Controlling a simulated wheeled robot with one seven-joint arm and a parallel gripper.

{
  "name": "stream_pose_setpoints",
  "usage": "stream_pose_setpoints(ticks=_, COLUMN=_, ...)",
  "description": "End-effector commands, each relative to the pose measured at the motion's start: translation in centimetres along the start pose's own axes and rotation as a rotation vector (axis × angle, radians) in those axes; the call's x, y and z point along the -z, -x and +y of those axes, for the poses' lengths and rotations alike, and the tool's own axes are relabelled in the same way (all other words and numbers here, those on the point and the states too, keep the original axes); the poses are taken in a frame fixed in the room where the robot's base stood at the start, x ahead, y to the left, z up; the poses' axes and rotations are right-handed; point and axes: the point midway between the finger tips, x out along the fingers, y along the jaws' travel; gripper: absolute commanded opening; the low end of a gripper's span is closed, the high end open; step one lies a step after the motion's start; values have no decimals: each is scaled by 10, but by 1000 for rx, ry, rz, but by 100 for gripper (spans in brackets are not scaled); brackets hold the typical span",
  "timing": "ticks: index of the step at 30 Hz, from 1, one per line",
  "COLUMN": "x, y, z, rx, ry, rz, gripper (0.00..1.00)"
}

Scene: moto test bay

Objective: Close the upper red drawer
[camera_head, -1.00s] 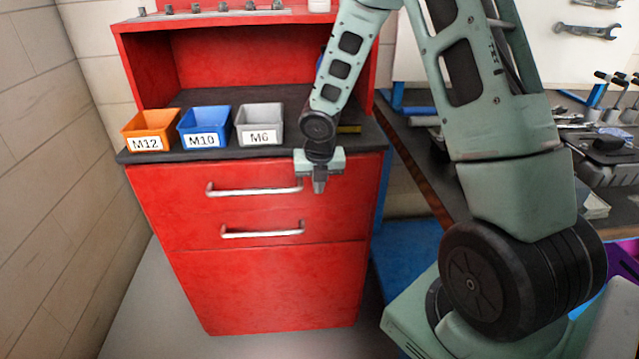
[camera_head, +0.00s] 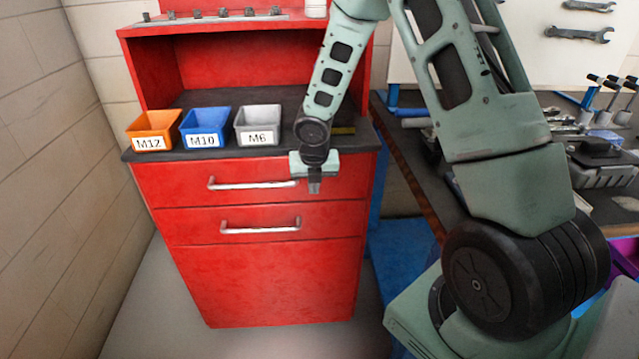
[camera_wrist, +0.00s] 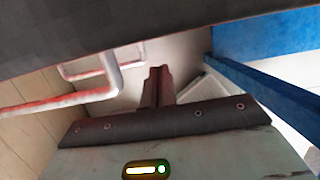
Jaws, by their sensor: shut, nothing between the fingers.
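The red cabinet's upper drawer (camera_head: 172,187) has a horizontal silver handle (camera_head: 250,184) and sits just under the dark countertop. Its front looks about flush with the drawer below; a small gap cannot be ruled out. My gripper (camera_head: 315,187) points down in front of the upper drawer's right part, just right of the handle's end. Its fingers are together and empty. In the wrist view, the closed fingers (camera_wrist: 157,88) lie right of a silver handle (camera_wrist: 95,92). Whether the fingers touch the drawer front cannot be told.
A lower drawer (camera_head: 190,231) with its own handle (camera_head: 260,227) is beneath. Orange (camera_head: 153,130), blue (camera_head: 206,127) and grey (camera_head: 258,125) bins stand on the countertop (camera_head: 300,152). A workbench (camera_head: 415,160) stands to the right, a wall (camera_head: 40,180) to the left.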

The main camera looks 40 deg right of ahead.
Motion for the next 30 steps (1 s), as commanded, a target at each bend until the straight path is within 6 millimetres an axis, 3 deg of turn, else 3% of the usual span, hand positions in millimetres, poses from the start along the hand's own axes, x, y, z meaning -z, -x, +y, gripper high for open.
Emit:
stream_pose_setpoints(ticks=2, x=4, y=2, z=7, rx=1, ry=3, rz=2, gripper=0)
stream_pose_setpoints(ticks=18, x=3, y=91, z=4, rx=2, ry=-1, rz=3, gripper=0)
stream_pose_setpoints(ticks=30, x=5, y=101, z=5, rx=3, ry=-2, rz=5, gripper=0)
